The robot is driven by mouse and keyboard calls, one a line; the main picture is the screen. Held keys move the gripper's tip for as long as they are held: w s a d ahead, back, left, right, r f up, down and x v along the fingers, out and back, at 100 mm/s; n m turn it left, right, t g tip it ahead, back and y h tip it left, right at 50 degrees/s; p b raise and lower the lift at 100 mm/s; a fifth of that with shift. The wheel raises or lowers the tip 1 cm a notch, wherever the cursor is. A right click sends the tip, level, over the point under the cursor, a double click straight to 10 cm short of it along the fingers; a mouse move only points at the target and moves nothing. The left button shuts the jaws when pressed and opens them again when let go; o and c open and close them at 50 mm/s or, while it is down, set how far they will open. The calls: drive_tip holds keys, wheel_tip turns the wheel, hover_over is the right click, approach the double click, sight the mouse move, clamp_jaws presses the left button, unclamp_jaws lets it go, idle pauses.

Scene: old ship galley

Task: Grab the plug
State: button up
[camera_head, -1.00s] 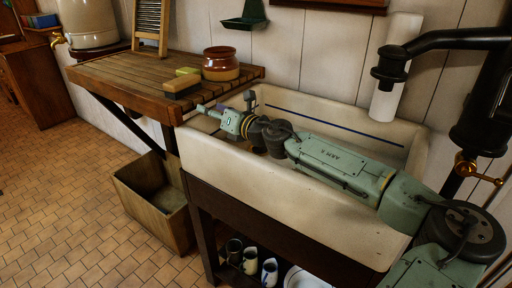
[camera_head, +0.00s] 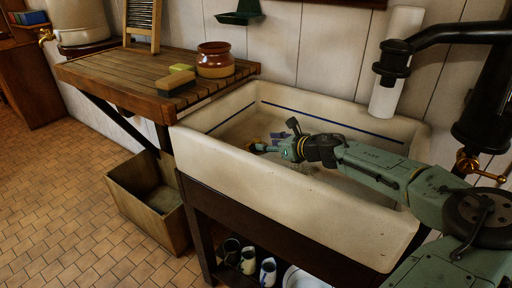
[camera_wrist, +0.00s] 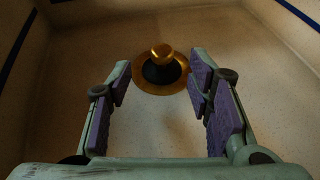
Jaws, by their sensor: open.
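The plug shows in the wrist view as a dark round disc with a brass knob (camera_wrist: 162,54) on top. It lies within a brass drain ring (camera_wrist: 138,80) on the sink floor. My gripper (camera_wrist: 161,78) is open and empty, with its purple-padded fingers on either side of the plug's line, and the plug is just beyond the fingertips. In the head view my gripper (camera_head: 270,143) is down inside the pale sink (camera_head: 240,183), near its left part. The plug is largely hidden there.
The sink walls rise around my gripper. A slatted wooden drainboard (camera_head: 115,76) at left holds a brown jar (camera_head: 214,60), a brush (camera_head: 175,83) and a yellow-green sponge (camera_head: 181,67).

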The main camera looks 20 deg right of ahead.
sight(259, 140)
drive_tip(key=p+x, duration=0.1)
drive_tip(key=x, duration=0.1)
drive_tip(key=p+x, duration=0.1)
drive_tip(key=x, duration=0.3)
drive_tip(key=shift+w+r+p, duration=0.1)
drive_tip(key=shift+r+p, duration=0.2)
drive_tip(key=shift+p, duration=0.1)
drive_tip(key=shift+w+f, duration=0.2)
drive_tip(key=shift+w, duration=0.1)
clamp_jaws()
